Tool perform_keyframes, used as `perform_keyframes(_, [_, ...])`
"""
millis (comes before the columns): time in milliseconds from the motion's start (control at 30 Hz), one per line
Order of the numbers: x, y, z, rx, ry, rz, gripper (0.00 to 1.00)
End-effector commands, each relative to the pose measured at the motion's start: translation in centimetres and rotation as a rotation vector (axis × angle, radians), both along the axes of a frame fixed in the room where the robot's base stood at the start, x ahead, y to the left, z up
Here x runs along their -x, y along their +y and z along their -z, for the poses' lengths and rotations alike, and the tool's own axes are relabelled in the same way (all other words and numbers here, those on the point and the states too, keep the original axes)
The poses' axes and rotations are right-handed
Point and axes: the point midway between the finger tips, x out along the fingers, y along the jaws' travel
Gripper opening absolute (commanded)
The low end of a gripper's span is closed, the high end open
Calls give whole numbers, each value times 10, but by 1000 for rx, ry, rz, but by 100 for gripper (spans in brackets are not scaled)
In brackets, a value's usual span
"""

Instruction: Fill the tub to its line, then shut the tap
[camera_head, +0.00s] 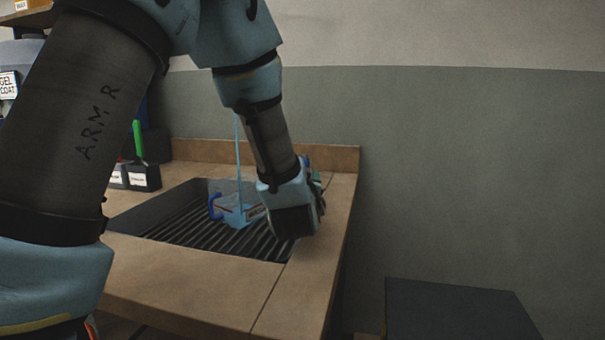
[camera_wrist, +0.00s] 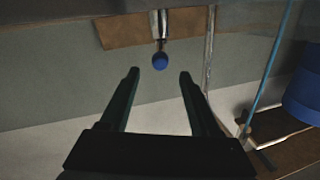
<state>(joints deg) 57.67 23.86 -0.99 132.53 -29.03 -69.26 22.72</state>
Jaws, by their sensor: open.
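The tub (camera_head: 238,208) is a clear vessel with a blue handle and a reddish line, standing on the grate in the sink. A thin blue stream (camera_head: 238,150) falls into it. Some blue liquid shows inside, but its level against the line is too small to tell. In the wrist view a blue ball knob (camera_wrist: 160,62) sits on a metal stem, apparently the tap's handle. My gripper (camera_wrist: 159,75) is open, with the knob just beyond and between its fingertips, not clearly touching. In the head view my arm's end hides the tap and my fingers.
The sink's black grate (camera_head: 180,228) is set in a tan bench (camera_head: 190,293) with a low back ledge. Small dark holders (camera_head: 143,177) stand at the left. A dark box (camera_head: 455,310) is at the lower right. A large blue cylinder (camera_wrist: 302,98) shows in the wrist view.

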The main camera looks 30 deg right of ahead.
Motion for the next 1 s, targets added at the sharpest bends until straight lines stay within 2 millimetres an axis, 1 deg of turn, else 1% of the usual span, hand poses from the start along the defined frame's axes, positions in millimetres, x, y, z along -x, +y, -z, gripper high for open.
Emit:
perform_keyframes(133, [0,0,0,0,0,0,62])
perform_keyframes(267, [-1,1,-5,13,8,0,48])
perform_keyframes(467, [-7,8,-27,119,81,10,25])
perform_keyframes(567, [-10,14,-39,207,139,17,14])
perform_keyframes(600, [-12,16,-35,245,167,22,9])
perform_keyframes(633, [-12,18,-27,274,188,24,6])
perform_keyframes(700, [-15,22,-21,348,237,33,0])
perform_keyframes(867, [-19,32,-10,530,364,51,0])
perform_keyframes(1000, [-24,44,-1,720,497,68,0])
